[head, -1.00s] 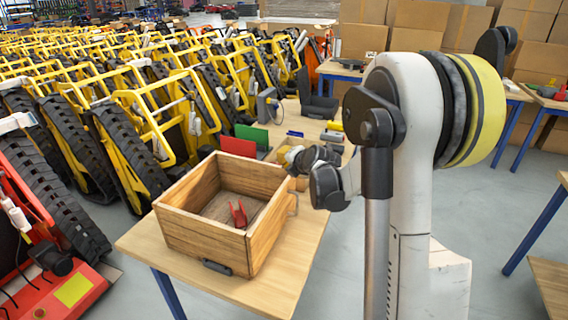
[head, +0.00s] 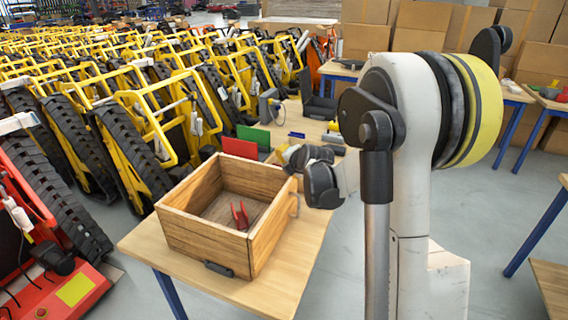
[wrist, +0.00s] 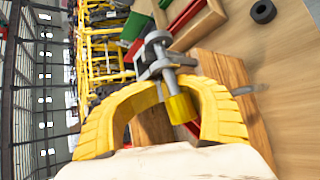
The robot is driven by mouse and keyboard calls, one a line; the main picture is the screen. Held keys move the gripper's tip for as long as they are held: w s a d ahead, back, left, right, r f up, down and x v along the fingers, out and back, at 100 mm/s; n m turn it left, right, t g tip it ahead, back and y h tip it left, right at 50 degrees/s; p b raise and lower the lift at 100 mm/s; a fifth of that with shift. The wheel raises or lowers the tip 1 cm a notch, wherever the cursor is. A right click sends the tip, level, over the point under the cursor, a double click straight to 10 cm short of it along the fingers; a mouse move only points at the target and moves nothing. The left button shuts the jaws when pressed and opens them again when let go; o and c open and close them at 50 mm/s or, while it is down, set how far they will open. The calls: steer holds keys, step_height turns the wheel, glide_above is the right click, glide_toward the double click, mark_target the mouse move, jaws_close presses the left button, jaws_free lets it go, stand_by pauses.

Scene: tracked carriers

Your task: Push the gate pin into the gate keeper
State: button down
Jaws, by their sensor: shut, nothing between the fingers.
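My gripper (wrist: 168,82) shows in the wrist view as two curved, segmented yellow fingers that arch together at the top; it is shut and empty. A grey metal fitting with a yellow cylindrical end (wrist: 180,108) overlaps the fingertips. I cannot tell whether this fitting is the gate pin, or whether it touches the fingers. The gate keeper cannot be told apart in either view. The crate also shows in the wrist view (wrist: 222,68).
The crate stands on a wooden table (head: 292,262) and holds a red forked part (head: 240,216). Red (head: 239,148) and green (head: 253,136) plates stand behind it. A black ring (wrist: 263,11) lies on the table. Yellow tracked carriers (head: 155,115) crowd the left.

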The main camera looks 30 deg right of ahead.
steer(key=shift+w+d+r, duration=0.25)
steer(key=shift+d+r, duration=0.15)
steer(key=shift+d, duration=0.3)
steer(key=c, duration=2.1)
jaws_free()
steer(key=o, duration=0.3)
steer(key=shift+o, duration=0.3)
steer(key=o, duration=0.3)
steer(key=v, duration=0.7)
steer(key=shift+s+a+f, duration=0.15)
steer(key=shift+s+a, duration=0.1)
steer(key=shift+a, duration=0.05)
steer(key=shift+s+a, duration=0.4)
